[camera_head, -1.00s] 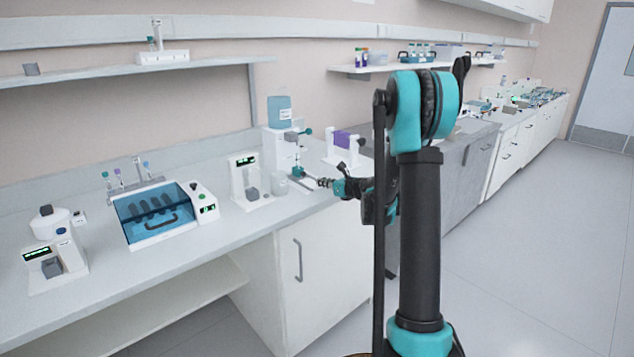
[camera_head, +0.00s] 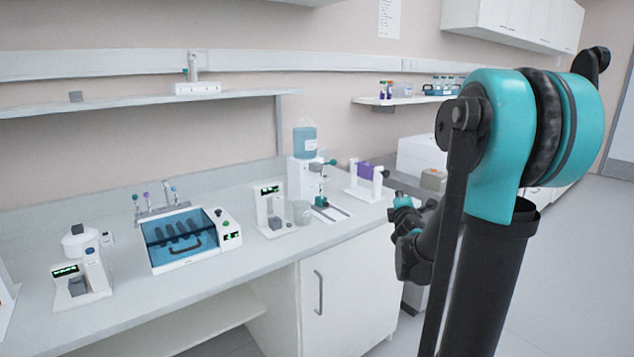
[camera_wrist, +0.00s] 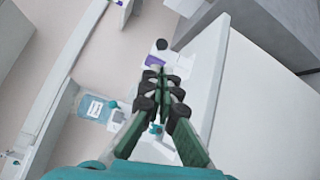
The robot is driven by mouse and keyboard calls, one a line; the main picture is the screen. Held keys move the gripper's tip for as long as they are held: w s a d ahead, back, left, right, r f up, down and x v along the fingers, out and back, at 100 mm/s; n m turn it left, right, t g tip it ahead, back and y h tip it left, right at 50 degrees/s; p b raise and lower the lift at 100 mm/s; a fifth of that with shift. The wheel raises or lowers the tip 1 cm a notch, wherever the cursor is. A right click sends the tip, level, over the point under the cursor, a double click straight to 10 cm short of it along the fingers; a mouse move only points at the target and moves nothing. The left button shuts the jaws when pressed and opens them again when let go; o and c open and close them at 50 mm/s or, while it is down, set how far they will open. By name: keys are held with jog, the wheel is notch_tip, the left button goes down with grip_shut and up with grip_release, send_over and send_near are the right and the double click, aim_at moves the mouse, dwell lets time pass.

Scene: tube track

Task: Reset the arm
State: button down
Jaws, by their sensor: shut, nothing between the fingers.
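My gripper (camera_wrist: 163,75) shows in the wrist view with its dark green and black fingers together and nothing between them. In the head view my teal and black arm rises on the right, and its forearm end is near the bench's right front edge. The fingertips are hard to make out there. The gripper is apart from the bench items.
The bench (camera_head: 265,243) holds a blue-lidded box (camera_head: 180,240), a small device with a display (camera_head: 270,208), a blue bottle dispenser (camera_head: 305,145) and a purple-topped rack (camera_head: 366,172). A shelf (camera_head: 130,103) runs above. Floor (camera_head: 570,270) is clear at right.

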jog(key=s+f+m+g, duration=0.9)
jog(key=s+f+m, duration=0.75)
jog(key=s, duration=0.45)
jog(key=s+a+f+m+g+y, duration=0.2)
jog(key=s+a+f+g, duration=0.2)
jog(key=s, duration=0.7)
jog(key=a+f, duration=0.2)
jog(key=a, duration=0.1)
jog(key=shift+s+a+f+y, duration=0.15)
jog(key=shift+a+f+y, duration=0.15)
jog(key=shift+a+y, duration=0.1)
